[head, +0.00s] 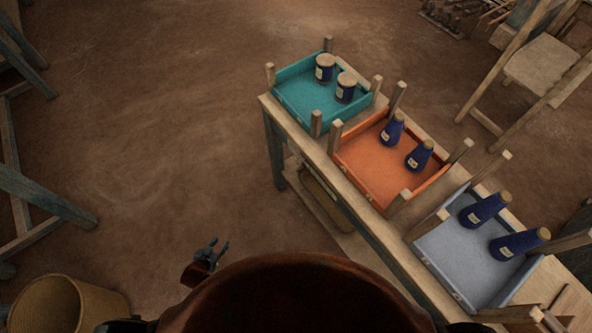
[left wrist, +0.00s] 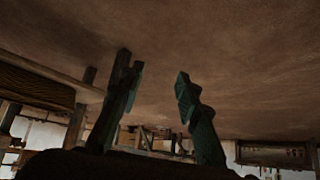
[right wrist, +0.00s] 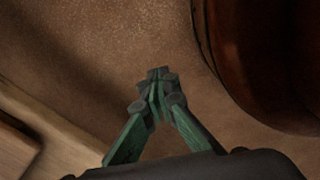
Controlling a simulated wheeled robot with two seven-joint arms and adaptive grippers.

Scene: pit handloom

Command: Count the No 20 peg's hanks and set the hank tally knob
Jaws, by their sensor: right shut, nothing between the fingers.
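I see no peg, hanks or tally knob in any view. My left gripper (head: 219,244) shows low in the head view, left of my dark round body, over bare floor. In the left wrist view its two green fingers (left wrist: 155,74) stand apart with nothing between them. My right gripper (right wrist: 158,76) shows in the right wrist view with its fingertips together and nothing held. It is over brown floor, left of my rounded body. It does not show in the head view.
A wooden bench (head: 330,173) runs down the right, carrying a teal tray (head: 296,92), an orange tray (head: 372,158) and a grey-blue tray (head: 462,257), each with two dark blue yarn packages. A woven basket (head: 50,305) stands lower left by wooden frames. The middle floor is clear.

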